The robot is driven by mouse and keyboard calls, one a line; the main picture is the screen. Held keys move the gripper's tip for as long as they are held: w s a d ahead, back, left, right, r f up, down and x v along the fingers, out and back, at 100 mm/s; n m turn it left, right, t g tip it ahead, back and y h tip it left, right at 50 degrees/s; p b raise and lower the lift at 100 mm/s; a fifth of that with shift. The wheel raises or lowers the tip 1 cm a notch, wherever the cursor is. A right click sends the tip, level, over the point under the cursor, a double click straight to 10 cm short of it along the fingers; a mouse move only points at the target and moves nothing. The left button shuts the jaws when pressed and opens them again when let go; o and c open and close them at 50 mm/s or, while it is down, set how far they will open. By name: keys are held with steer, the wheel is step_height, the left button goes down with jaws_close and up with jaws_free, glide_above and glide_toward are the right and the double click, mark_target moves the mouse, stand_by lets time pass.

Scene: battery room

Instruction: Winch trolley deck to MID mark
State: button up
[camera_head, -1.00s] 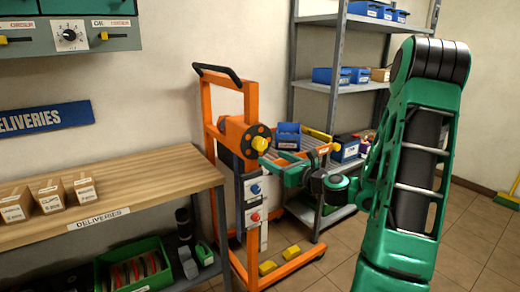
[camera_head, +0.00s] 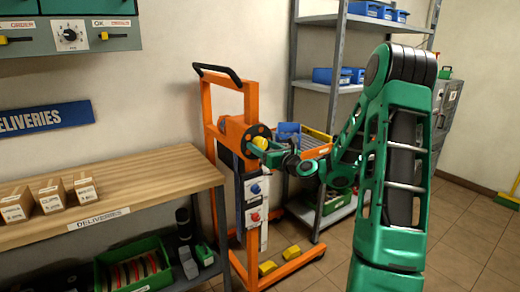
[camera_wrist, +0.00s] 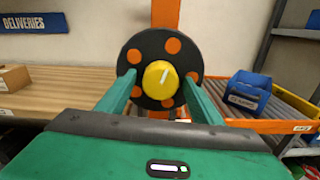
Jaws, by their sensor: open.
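The orange winch trolley (camera_head: 209,115) stands beyond the end of the wooden bench. Its winch is a dark disc with orange spots (camera_wrist: 127,64) and a yellow knob (camera_wrist: 159,79) at the centre, marked by a white line. My gripper (camera_head: 267,148) is open in front of the winch. In the wrist view its two green fingers flank the knob, left and right; I cannot tell whether they touch it. The trolley deck (camera_wrist: 285,126) has grey rollers and an orange edge, and carries a blue bin (camera_wrist: 248,92). I cannot make out a MID mark.
The wooden bench (camera_head: 140,178) with small boxes lies at left. A grey shelf rack (camera_head: 335,85) with blue bins stands behind the trolley. Two yellow pedals (camera_head: 291,252) sit on the trolley base.

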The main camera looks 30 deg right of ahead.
steer(key=c, duration=1.1)
steer(key=shift+o, duration=0.2)
steer(key=shift+n, duration=0.3)
